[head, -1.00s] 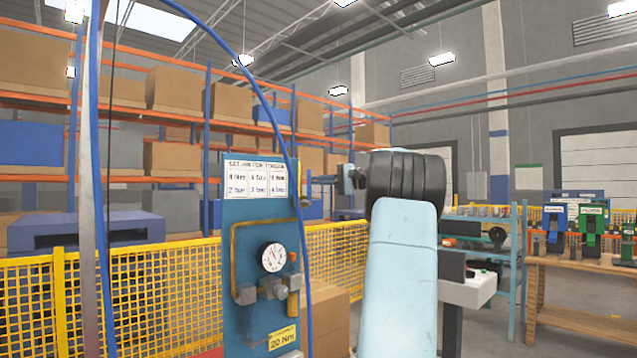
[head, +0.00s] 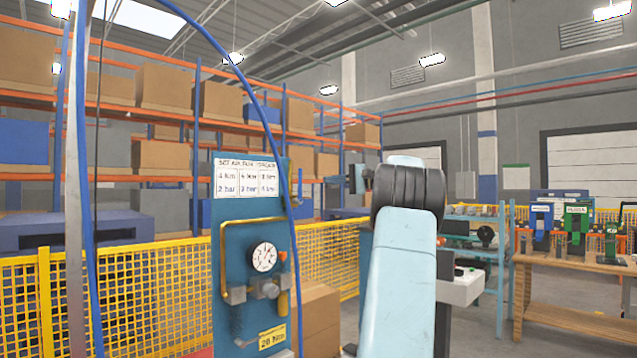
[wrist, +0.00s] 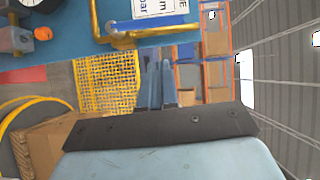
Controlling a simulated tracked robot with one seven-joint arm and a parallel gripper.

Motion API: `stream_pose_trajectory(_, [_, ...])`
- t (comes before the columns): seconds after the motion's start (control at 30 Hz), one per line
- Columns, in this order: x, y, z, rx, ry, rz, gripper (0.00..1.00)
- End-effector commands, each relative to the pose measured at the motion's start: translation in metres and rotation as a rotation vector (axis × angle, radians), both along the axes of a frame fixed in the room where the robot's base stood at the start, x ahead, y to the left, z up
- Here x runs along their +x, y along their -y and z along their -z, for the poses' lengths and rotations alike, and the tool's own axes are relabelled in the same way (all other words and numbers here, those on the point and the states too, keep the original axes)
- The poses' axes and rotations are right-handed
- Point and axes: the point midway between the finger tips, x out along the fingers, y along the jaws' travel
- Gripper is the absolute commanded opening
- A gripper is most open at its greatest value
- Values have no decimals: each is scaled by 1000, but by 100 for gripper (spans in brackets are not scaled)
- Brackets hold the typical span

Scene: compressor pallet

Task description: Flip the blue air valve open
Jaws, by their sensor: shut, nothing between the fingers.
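A blue panel (head: 225,240) with a printed torque and bar card stands left of my arm in the head view. It carries a round white gauge (head: 264,257), a brass pipe (head: 224,262) and grey fittings (head: 266,290) below the gauge. The brass pipe (wrist: 98,28) and an orange knob (wrist: 42,33) show at the upper left there, apart from the fingertips.
A yellow mesh fence (head: 110,290) runs behind the panel, with cardboard boxes (head: 318,310) beside it. A blue hose (head: 272,130) arches in front of the panel. A wooden bench (head: 560,282) with tools stands at the right. Racks of boxes fill the back.

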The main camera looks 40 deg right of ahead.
Motion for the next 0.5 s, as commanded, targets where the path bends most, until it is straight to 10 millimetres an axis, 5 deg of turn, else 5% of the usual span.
stream_pose_trajectory(0.23, [-33,27,1,0,0,0,0])
stream_pose_trajectory(0.5, [-49,38,1,0,0,-4,0])
